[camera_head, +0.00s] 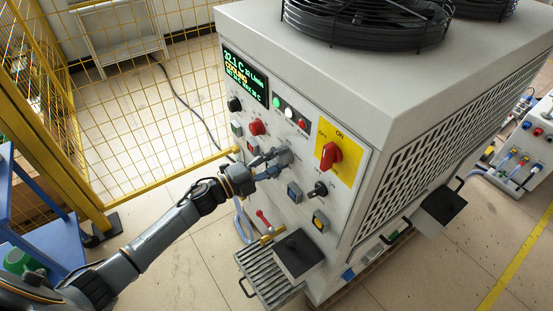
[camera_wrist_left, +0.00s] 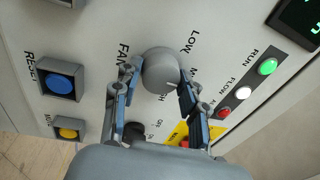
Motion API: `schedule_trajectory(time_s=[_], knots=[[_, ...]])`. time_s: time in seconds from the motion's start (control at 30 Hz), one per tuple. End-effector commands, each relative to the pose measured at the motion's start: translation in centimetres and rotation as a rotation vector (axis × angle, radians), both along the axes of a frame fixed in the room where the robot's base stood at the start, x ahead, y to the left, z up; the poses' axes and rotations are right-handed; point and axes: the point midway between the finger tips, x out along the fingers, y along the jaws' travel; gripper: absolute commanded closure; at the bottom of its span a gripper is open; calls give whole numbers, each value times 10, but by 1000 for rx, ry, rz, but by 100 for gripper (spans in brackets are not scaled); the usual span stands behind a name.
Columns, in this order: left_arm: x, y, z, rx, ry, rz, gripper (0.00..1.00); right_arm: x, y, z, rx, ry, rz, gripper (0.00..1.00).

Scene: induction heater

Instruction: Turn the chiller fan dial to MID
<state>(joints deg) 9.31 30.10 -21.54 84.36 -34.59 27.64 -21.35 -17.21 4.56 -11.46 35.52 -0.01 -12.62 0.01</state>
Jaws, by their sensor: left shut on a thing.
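The chiller fan dial is a round grey knob (camera_wrist_left: 160,70) on the chiller's front panel, beside the labels FAN and LOW in the left wrist view. Other lettering beside it is partly covered by a finger. A small light mark shows on the knob's lower right; which setting it points to I cannot tell for sure. My left gripper (camera_wrist_left: 158,86) is shut on the knob, one finger on each side. In the head view my left gripper (camera_head: 275,162) reaches the panel and mostly hides the dial. My right gripper is not in view.
The panel also has a red switch on a yellow plate (camera_head: 330,155), a black selector (camera_head: 318,190), a blue reset button (camera_wrist_left: 60,84) and indicator lights (camera_head: 290,112). An open grated tray (camera_head: 270,280) juts out below. A yellow mesh fence (camera_head: 120,120) stands left.

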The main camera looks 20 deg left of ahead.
Motion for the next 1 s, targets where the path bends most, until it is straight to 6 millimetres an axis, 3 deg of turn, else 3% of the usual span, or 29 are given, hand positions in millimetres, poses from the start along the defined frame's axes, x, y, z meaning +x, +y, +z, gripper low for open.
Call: schedule_trajectory(time_s=[0.27,0.3,0.4,0.77,1.0], knots=[[1,0,3,-3,-4,0,89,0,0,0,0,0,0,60],[1,0,3,-2,-5,0,50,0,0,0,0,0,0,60],[1,0,2,-1,-4,0,35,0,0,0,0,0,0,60],[-3,3,-1,2,-1,0,35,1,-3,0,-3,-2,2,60],[-34,29,-6,3,3,1,35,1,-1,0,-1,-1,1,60]])
